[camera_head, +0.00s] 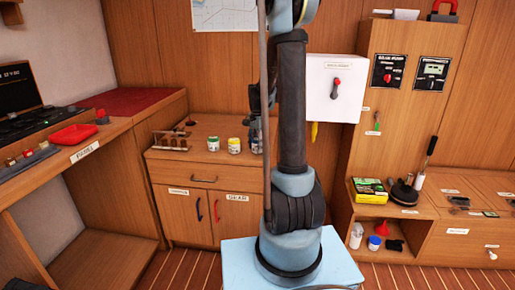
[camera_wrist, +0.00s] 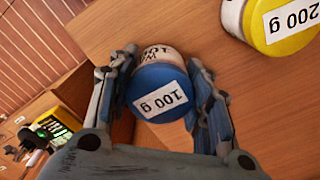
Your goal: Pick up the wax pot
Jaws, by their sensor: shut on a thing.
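The wax pot (camera_wrist: 160,92) is a small white pot with a blue lid. The lid carries a "100 g" label and the side shows part of the word "WAX". My gripper (camera_wrist: 161,66) is shut on it, one finger on each side, in the wrist view. In the head view my gripper (camera_head: 257,132) is at the right part of the wooden cabinet top (camera_head: 190,157), largely hidden behind my arm. The pot is mostly hidden there, and I cannot tell whether it is clear of the surface.
A yellow-lidded "200 g" pot (camera_wrist: 285,22) stands close by; it also shows in the head view (camera_head: 234,146). Another small pot (camera_head: 213,144) and a wooden rack (camera_head: 171,140) stand further left. A white wall box (camera_head: 332,88) is right of my arm.

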